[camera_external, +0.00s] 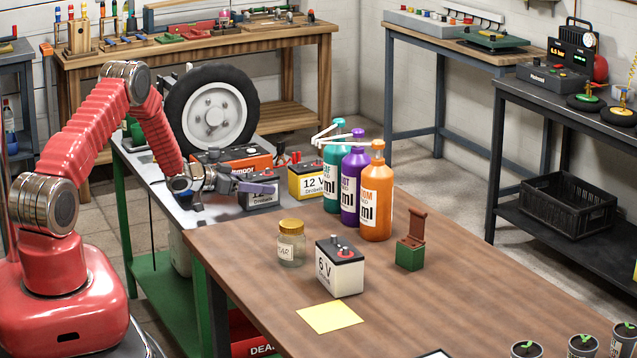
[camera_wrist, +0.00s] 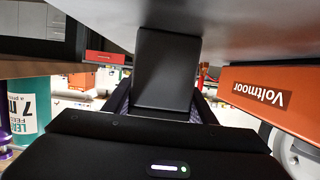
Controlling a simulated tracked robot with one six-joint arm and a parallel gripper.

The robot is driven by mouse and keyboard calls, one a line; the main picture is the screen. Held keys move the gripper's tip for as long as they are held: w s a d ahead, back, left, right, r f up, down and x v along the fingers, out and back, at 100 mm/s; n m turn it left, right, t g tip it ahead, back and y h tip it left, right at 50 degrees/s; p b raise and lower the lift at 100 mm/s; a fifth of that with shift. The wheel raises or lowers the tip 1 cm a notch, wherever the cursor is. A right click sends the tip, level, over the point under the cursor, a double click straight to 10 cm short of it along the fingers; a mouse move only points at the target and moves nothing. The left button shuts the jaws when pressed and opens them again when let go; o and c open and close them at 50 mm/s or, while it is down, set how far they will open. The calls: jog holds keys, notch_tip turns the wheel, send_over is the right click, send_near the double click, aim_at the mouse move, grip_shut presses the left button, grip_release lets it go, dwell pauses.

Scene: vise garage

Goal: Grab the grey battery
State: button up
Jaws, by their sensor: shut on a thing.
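In the wrist view a dark block (camera_wrist: 166,68), which looks like the battery, fills the space between the fingers. Most of the fingers are hidden there. I cannot tell whether the battery touches the bench top.
An orange Voltmoor box (camera_external: 245,160) and a wheel (camera_external: 212,112) stand behind. A yellow 12 V battery (camera_external: 307,181) and several bottles (camera_external: 376,200) stand right. A glass jar (camera_external: 291,246) and a white 6 V battery (camera_external: 340,268) stand in front on the wooden table.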

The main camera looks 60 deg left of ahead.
aim_at(259, 175)
grip_shut()
jog(key=shift+w+r, duration=0.1)
jog(key=shift+r, duration=0.05)
jog(key=shift+r, duration=5)
